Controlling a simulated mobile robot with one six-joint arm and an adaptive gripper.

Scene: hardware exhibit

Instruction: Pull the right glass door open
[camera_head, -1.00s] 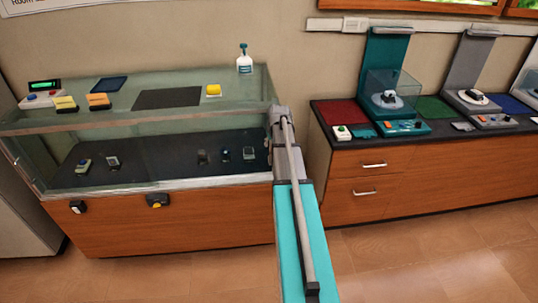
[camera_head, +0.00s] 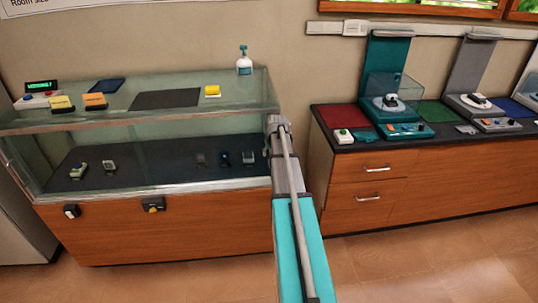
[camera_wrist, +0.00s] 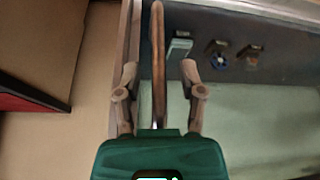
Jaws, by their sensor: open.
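The glass display case (camera_head: 150,115) stands at the left in the head view, with a wooden base below its glass. My arm covers its right end, so the right glass door's handle cannot be made out there. In the wrist view my gripper (camera_wrist: 159,70) is open, its two fingers spread. A long brownish bar (camera_wrist: 158,45), which looks like the door handle, runs between the fingers with gaps on both sides. The case's glass (camera_wrist: 265,120) lies to the right of the bar. My gripper's tips are hidden in the head view.
Several watches (camera_head: 109,165) lie on the dark shelf inside the case. A wooden drawer counter (camera_head: 370,190) stands right of the case, beyond a gap. Floor in front (camera_head: 430,255) is clear.

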